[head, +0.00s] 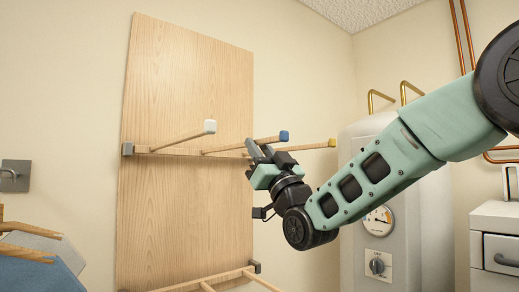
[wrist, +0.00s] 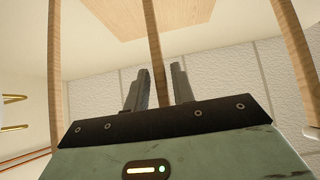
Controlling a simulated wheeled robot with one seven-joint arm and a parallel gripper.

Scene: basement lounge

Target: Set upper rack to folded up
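The upper rack (head: 170,151) is a row of wooden rods on a bar across a tall wooden board. It stands folded out, its rods pointing out from the board, tipped white, blue and yellow. My gripper (head: 256,150) is at the rack's right part, just below the blue-tipped rod. In the wrist view my gripper (wrist: 158,88) points upward with its two fingers apart. The middle rod (wrist: 154,45) runs between the fingers in the picture, with gaps on both sides. I cannot tell whether it lies between them or beyond them.
A lower rack (head: 215,281) also sticks out at the board's bottom. A white boiler (head: 400,215) with a gauge and copper pipes stands to the right, behind my arm. A white cabinet (head: 495,230) is at the far right. A blue and wooden piece (head: 35,270) is at lower left.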

